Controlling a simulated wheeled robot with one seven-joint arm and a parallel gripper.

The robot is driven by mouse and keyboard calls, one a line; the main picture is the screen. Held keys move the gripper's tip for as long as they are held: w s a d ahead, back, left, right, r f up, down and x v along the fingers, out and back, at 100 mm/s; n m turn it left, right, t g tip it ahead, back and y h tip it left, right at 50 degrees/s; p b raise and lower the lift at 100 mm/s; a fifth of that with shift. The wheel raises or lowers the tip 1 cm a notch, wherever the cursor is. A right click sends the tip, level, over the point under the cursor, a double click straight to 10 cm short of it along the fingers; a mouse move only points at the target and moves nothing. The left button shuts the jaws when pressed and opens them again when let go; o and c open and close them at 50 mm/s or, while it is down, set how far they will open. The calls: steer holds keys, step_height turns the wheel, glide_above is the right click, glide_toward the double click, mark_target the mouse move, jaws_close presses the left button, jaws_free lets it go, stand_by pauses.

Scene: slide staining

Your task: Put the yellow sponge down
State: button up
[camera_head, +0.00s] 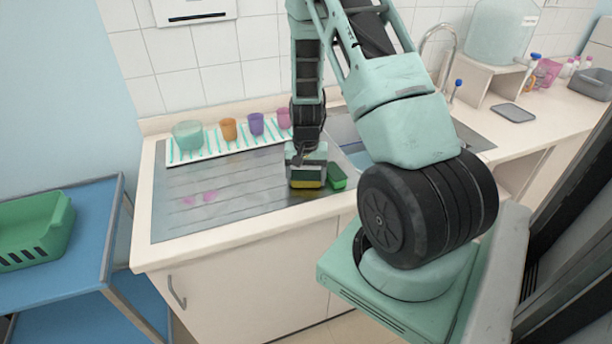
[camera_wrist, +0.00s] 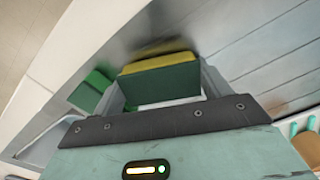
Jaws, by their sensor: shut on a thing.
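My gripper (camera_head: 307,172) points down over the steel drainboard, near its front right part beside the sink. It is shut on the yellow sponge (camera_head: 306,184), which has a yellow layer and a dark green layer. In the wrist view the sponge (camera_wrist: 160,82) sits between the two fingers, its green side towards the camera and its yellow edge beyond. Its yellow reflection shows in the steel close by. The sponge is at or just above the drainboard; I cannot tell whether it touches.
A green block (camera_head: 337,177) lies just right of the sponge by the sink edge; it also shows in the wrist view (camera_wrist: 91,90). Several coloured cups (camera_head: 228,130) and a bowl (camera_head: 187,135) stand on a striped mat behind. Pink stains (camera_head: 209,197) mark the drainboard (camera_head: 175,219), which is clear to the left.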

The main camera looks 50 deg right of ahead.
steer(key=shift+f, duration=0.2)
steer(key=o, duration=0.8)
steer(key=shift+c, duration=0.2)
steer(key=shift+r, duration=0.1)
